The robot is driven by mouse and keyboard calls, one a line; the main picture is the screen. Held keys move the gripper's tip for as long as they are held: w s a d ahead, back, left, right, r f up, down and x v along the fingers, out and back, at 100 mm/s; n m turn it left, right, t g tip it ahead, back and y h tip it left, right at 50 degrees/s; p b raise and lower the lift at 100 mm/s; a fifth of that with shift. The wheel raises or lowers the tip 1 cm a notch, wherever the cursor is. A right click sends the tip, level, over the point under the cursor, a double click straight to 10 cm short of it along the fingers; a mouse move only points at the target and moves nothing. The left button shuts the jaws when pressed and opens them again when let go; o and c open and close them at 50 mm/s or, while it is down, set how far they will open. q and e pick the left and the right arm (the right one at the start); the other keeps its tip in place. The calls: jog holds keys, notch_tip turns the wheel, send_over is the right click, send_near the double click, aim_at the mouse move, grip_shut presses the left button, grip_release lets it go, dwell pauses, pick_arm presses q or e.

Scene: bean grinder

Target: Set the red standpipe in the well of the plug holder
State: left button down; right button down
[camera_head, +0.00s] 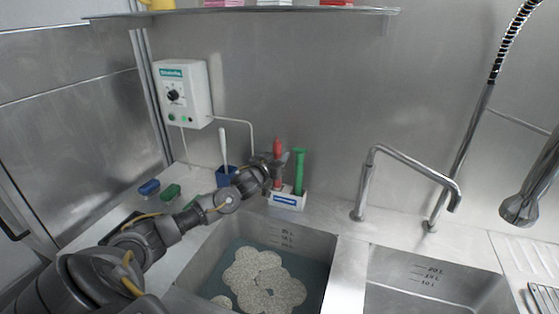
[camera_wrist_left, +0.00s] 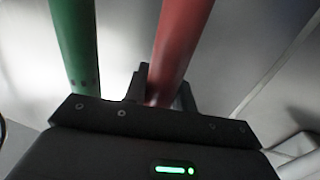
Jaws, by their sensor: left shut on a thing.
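The red standpipe (camera_head: 277,147) is upright in my left gripper (camera_head: 275,175), over the left side of the white plug holder (camera_head: 287,201). The gripper hides part of the pipe, and I cannot tell whether its lower end is inside the well or just above it. A green standpipe (camera_head: 299,172) stands upright in the right side of the holder. In the left wrist view, the left gripper (camera_wrist_left: 162,88) is shut on the red standpipe (camera_wrist_left: 182,45), with the green standpipe (camera_wrist_left: 76,50) apart from it to the left. My right gripper is out of view.
A blue container (camera_head: 226,177) with a white-handled tool stands left of the holder. Blue (camera_head: 149,187) and green (camera_head: 171,192) small items lie further left. A faucet (camera_head: 372,170) stands to the right.

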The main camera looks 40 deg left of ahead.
pick_arm(q)
jog(key=shift+a+f, duration=0.1)
jog(key=shift+f, duration=0.65)
jog(key=c, duration=1.1)
grip_release()
jog(key=shift+c, duration=0.2)
jog(key=shift+s, duration=0.1)
jog(key=s+d+b, duration=0.1)
jog(key=s+b, duration=0.1)
jog(key=s, duration=0.9)
jog(key=shift+s+d, duration=0.4)
jog(key=shift+r, duration=0.15)
